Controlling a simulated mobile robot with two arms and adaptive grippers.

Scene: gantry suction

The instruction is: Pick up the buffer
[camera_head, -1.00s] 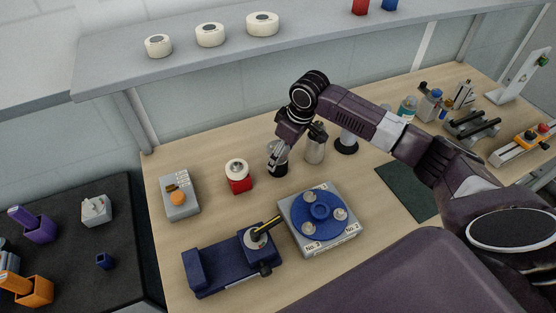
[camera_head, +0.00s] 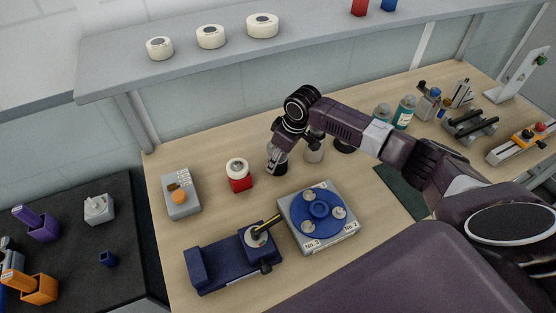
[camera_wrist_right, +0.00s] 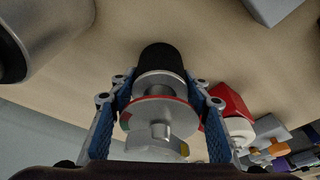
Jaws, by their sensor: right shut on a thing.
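The item I take to be the buffer (camera_wrist_right: 160,95) has a black cylindrical end and stacked metal discs with a thin red rim. It also shows in the head view as a small black-based piece (camera_head: 277,168) toward the back of the wooden table. My right gripper (camera_wrist_right: 160,110) is shut on it, with blue finger pads at both sides of the discs. In the head view the right gripper (camera_head: 278,155) is above the black part and hides its top. The black part looks low at the table surface; I cannot tell whether it touches. My left gripper is not in view.
A metal cylinder (camera_head: 314,153) stands close to the right of the gripper. A red block with a white round top (camera_head: 239,181) stands to the left. A grey box with a blue rotor (camera_head: 350,232) and a blue device (camera_head: 222,268) are in front. A shelf (camera_head: 185,60) hangs behind.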

